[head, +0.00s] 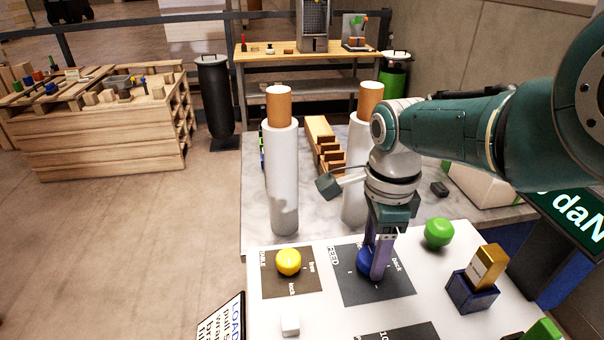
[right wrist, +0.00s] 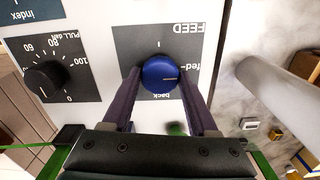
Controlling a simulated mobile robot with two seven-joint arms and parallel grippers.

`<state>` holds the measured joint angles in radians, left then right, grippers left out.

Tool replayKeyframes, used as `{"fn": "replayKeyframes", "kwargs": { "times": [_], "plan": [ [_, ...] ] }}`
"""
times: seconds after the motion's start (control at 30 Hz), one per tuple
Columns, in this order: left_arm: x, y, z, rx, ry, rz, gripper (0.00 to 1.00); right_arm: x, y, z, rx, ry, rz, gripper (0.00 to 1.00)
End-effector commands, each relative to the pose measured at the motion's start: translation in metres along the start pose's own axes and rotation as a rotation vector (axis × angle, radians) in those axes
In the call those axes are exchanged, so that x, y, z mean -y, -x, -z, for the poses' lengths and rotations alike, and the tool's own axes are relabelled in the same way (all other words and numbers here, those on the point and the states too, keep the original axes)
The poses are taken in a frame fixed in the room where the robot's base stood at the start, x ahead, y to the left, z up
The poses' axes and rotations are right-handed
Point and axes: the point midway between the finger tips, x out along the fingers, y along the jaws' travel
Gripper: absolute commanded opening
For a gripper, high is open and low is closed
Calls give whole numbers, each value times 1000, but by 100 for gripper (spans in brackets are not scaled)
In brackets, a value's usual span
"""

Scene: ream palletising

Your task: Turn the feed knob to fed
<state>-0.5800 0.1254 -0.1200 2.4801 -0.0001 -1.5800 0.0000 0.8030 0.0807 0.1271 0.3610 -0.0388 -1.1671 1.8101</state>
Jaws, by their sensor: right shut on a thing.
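The feed knob (right wrist: 159,72) is a round blue knob on a dark plate (right wrist: 133,47) marked FEED, with the words "fed" and "back" beside it. In the head view the knob (head: 362,263) is partly hidden by my right gripper (head: 378,264), which reaches down from above. The two purple fingers are shut on the knob, one on each side. My left gripper is not in view.
On the white panel, a yellow knob (head: 288,262) sits left and a green knob (head: 439,232) right, near a gold block (head: 487,266) in a blue holder. The right wrist view shows a black dial (right wrist: 45,79). White rolls (head: 283,180) stand behind the panel.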

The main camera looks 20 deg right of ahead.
Motion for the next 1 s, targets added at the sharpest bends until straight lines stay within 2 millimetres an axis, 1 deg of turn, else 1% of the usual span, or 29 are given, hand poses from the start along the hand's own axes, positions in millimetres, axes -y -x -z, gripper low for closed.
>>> {"fn": "replayKeyframes", "kwargs": {
  "times": [0.2,0.57,0.6,0.87,1.0],
  "plan": [
    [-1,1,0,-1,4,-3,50,0,1,-2,3,-34,-2,4],
    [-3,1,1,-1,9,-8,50,0,1,-1,3,-40,-2,4],
    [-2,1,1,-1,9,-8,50,0,1,-1,3,-40,-2,60],
    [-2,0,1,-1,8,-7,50,0,1,-1,1,-38,-1,89],
    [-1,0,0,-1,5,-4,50,0,0,0,1,-38,0,89]
  ]
}}
